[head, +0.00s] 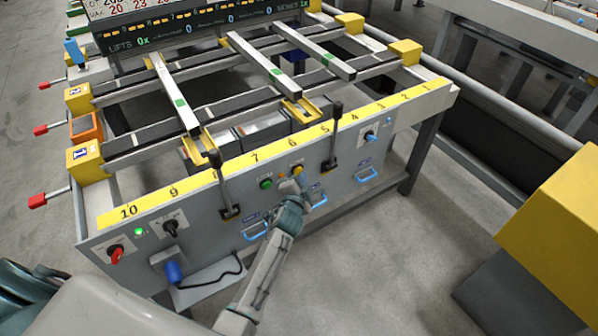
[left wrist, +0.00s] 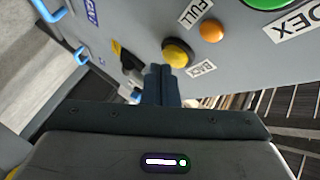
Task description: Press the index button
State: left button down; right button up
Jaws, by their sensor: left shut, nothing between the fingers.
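The index button is the green button (head: 266,184) on the grey front panel of the runout table. In the left wrist view the green button (left wrist: 265,3) is cut by the top edge, beside a label of which "DEX" shows. My left gripper (head: 303,184) is shut and empty, at the panel below and right of the green button. In the left wrist view its fingertips (left wrist: 163,72) are close to a yellow button (left wrist: 178,52); I cannot tell whether they touch it. The yellow button also shows in the head view (head: 297,170). My right gripper is out of view.
A small orange lamp (left wrist: 211,31) by a "FULL" label sits between the green and yellow buttons. Black levers (head: 333,140) (head: 222,180) and blue handles (head: 367,175) stick out from the panel. A yellow block (head: 555,235) stands at the right. Floor before the panel is clear.

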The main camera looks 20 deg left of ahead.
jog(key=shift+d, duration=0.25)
pick_arm(q)
jog(key=shift+w+a, duration=0.1)
jog(key=shift+a, duration=0.05)
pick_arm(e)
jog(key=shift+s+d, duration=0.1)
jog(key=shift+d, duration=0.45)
